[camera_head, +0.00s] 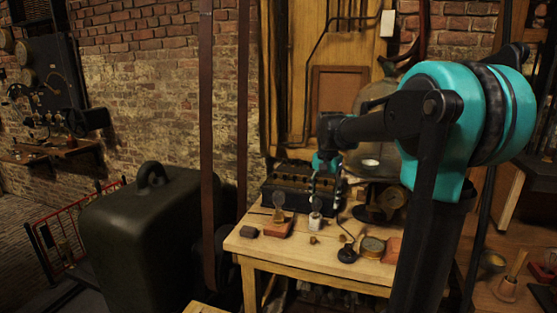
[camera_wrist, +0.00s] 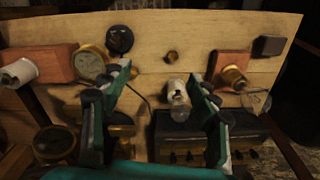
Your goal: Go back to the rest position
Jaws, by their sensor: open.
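My gripper (camera_head: 325,200) hangs over the wooden workbench (camera_head: 265,251) at the end of my raised teal and black arm. In the wrist view my gripper (camera_wrist: 158,88) has its two fingers spread wide apart, with nothing held between them. A small white porcelain piece (camera_head: 315,222) stands on the bench below the fingers. It also shows in the wrist view (camera_wrist: 176,88), between the fingers and nearer the right one. Whether a finger touches it, I cannot tell. A long dark box with a row of brass-coloured tops (camera_head: 290,188) lies behind it.
A bulb on a reddish block (camera_head: 279,228), a dark block (camera_head: 248,232), a small brass piece (camera_wrist: 170,56), a black round knob (camera_head: 347,254) and a brass dial (camera_head: 372,246) lie on the bench. A large dark tank (camera_head: 145,235) stands left. The bench's front strip is partly bare.

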